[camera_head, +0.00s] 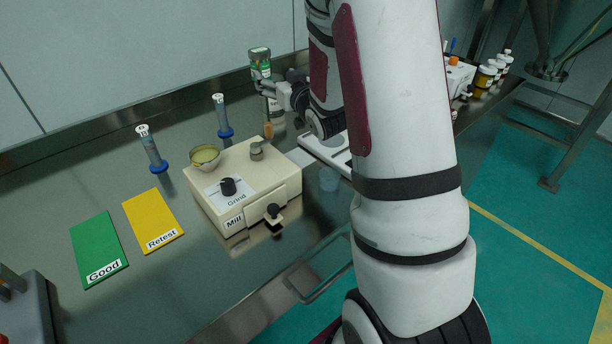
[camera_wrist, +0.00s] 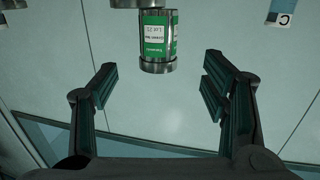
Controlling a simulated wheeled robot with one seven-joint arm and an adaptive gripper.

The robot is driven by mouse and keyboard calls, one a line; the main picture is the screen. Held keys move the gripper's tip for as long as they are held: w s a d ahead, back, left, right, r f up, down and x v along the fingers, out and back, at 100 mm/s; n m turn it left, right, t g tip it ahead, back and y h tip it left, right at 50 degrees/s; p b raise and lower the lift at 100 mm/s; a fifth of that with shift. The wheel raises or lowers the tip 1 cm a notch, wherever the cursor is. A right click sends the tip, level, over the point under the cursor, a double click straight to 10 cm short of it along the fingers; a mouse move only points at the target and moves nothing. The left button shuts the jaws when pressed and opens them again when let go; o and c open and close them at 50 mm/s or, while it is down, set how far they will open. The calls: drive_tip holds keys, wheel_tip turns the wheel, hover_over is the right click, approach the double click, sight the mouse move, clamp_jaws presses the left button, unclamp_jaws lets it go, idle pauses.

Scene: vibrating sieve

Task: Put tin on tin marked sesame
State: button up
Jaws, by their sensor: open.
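In the head view a tin with a green label and metal ends (camera_head: 260,62) is at the back of the bench. In the wrist view this looks like the green-labelled tin (camera_wrist: 157,48), its white patch upside down; one line seems to read "Lot 21", the rest is too small. My gripper (camera_head: 262,82) is close by, below the tin in the picture. In the wrist view my gripper (camera_wrist: 160,80) is open and empty, the tin lying ahead between its finger lines. A metal piece (camera_wrist: 137,3) is cut off above it. I cannot make out a sesame marking.
A cream mill (camera_head: 245,190) with a bowl (camera_head: 204,157) on it stands mid-bench. Several jars (camera_head: 486,75) stand far right. My arm hides part of the bench.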

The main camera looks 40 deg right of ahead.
drive_tip(key=s+a+r+g, duration=0.1)
drive_tip(key=s+a+g, duration=0.1)
drive_tip(key=s+a, duration=0.2)
drive_tip(key=s+a+r+g, duration=0.1)
drive_tip(key=s+a+g, duration=0.2)
drive_tip(key=s, duration=0.2)
drive_tip(key=s+a+r+g, duration=0.2)
drive_tip(key=s+a, duration=0.2)
drive_tip(key=s, duration=0.1)
drive_tip(key=shift+s+a+g+y, duration=0.15)
drive_tip(key=shift+a+g+y, duration=0.2)
drive_tip(key=shift+g+y, duration=0.05)
drive_tip(key=s+a+n+g+y, duration=0.1)
drive_tip(key=s+a+g, duration=0.2)
drive_tip(key=s, duration=1)
drive_tip(key=s+a+f+n+g+y, duration=0.1)
drive_tip(key=s+a+g, duration=0.2)
drive_tip(key=s+a, duration=0.4)
drive_tip(key=s, duration=0.5)
drive_tip(key=shift+s+a+g, duration=0.15)
drive_tip(key=shift+s+g, duration=0.2)
drive_tip(key=shift+g, duration=0.05)
wheel_tip(320, 180, up, 8)
drive_tip(key=t+p, duration=0.1)
drive_tip(key=p, duration=0.6)
drive_tip(key=shift+r+t, duration=0.15)
drive_tip(key=shift+t, duration=0.15)
drive_tip(key=shift+o, duration=0.4)
drive_tip(key=shift+w, duration=0.1)
